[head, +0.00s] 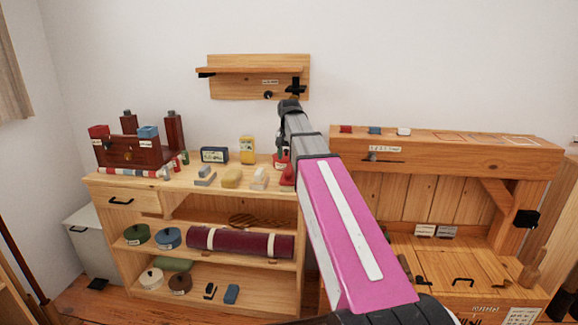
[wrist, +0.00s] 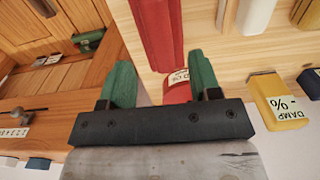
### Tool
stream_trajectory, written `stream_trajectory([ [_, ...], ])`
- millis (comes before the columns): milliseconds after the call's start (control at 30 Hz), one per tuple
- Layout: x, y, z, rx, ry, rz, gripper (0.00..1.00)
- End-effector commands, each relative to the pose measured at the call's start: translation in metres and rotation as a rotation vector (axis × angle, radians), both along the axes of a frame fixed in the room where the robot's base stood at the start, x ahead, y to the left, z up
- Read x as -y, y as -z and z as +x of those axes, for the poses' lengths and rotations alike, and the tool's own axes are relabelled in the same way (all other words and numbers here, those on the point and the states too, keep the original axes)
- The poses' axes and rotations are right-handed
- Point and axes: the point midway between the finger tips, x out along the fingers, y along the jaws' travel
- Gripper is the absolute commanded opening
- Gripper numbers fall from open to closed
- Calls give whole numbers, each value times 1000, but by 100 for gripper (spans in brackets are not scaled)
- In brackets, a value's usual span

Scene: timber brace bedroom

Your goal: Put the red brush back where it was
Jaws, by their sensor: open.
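What looks like the red brush (wrist: 157,35) lies on the cabinet top, just ahead of my gripper in the wrist view. In the head view it shows as a small red shape (head: 288,176), partly behind my arm. My gripper (wrist: 161,70) is open, with its two green fingers apart and nothing held between them. In the head view my arm hides most of the gripper.
Pale brushes or blocks (head: 260,179) stand left of the red one. A yellow DAMP box (wrist: 277,102) and a dark blue box (head: 214,155) stand behind. A wall shelf (head: 258,88) hangs above. A wooden bench (head: 440,150) with outlined patches on top is at right.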

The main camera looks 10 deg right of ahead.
Motion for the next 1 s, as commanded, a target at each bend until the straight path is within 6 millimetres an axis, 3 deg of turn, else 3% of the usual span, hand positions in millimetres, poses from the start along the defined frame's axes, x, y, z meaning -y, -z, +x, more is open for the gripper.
stream_trajectory([
  [200, 0, -38, 1, 1, 0, 0, 57],
  [400, 0, -57, 0, 0, 0, 0, 57],
  [1000, 0, -61, 0, -1, 0, 0, 57],
])
